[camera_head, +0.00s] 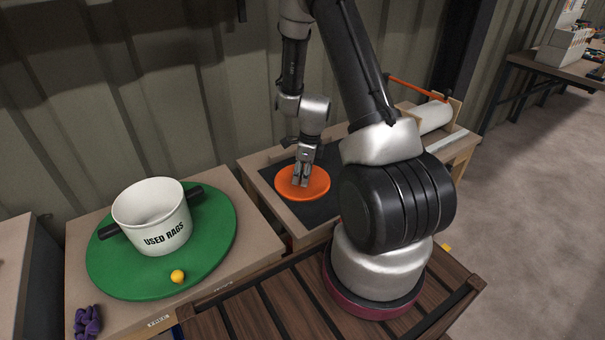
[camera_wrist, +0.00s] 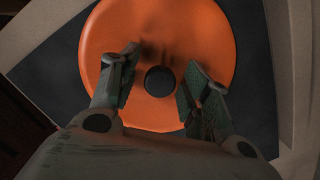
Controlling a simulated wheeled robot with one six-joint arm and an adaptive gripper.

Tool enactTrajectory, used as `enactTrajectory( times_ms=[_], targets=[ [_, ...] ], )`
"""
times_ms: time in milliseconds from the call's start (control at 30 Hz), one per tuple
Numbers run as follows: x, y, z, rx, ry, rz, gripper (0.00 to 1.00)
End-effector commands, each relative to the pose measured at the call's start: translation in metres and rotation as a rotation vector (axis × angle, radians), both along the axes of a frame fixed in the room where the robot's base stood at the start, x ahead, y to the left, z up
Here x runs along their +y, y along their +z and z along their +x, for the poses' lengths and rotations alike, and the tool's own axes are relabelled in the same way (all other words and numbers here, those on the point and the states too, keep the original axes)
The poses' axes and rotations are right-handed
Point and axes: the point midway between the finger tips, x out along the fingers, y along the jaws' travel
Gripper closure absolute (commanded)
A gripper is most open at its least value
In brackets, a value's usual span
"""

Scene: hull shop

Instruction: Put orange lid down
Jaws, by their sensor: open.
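The orange lid (camera_head: 317,188) is a flat round disc lying on a dark mat (camera_head: 289,205) set in a wooden-edged bench. In the wrist view the lid (camera_wrist: 205,40) fills the upper middle and has a black round knob (camera_wrist: 159,81) at its centre. My gripper (camera_head: 299,184) is over the lid, pointing down. In the wrist view my gripper (camera_wrist: 158,84) is open, with one finger on each side of the knob and a gap between each finger and the knob. The knob is hidden behind the gripper in the head view.
Left of the bench, a green round board (camera_head: 215,230) carries a white pot (camera_head: 140,205) marked "USED RAGS" with black handles. A yellow ball (camera_head: 178,276) is on the board's front edge. A purple knotted thing (camera_head: 87,321) lies nearby. A white roll (camera_head: 432,117) is behind my arm.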

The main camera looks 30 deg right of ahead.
Motion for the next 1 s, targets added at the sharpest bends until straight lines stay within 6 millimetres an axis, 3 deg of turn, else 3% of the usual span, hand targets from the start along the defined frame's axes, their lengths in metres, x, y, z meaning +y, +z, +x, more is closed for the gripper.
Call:
enactTrajectory(
  times_ms=[167, 267, 600, 833, 933, 1000],
  targets=[
    [0.000, 0.007, 0.000, -0.002, 0.001, -0.001, 0.53],
    [-0.002, 0.023, 0.000, -0.005, 0.001, -0.001, 0.53],
    [-0.011, 0.096, -0.009, -0.004, -0.001, -0.001, 0.53],
    [-0.012, 0.123, -0.012, -0.006, 0.013, -0.002, 0.53],
    [-0.007, 0.146, -0.016, -0.030, 0.112, -0.015, 0.53],
    [0.000, 0.174, -0.021, -0.065, 0.253, -0.037, 0.53]
  ],
)
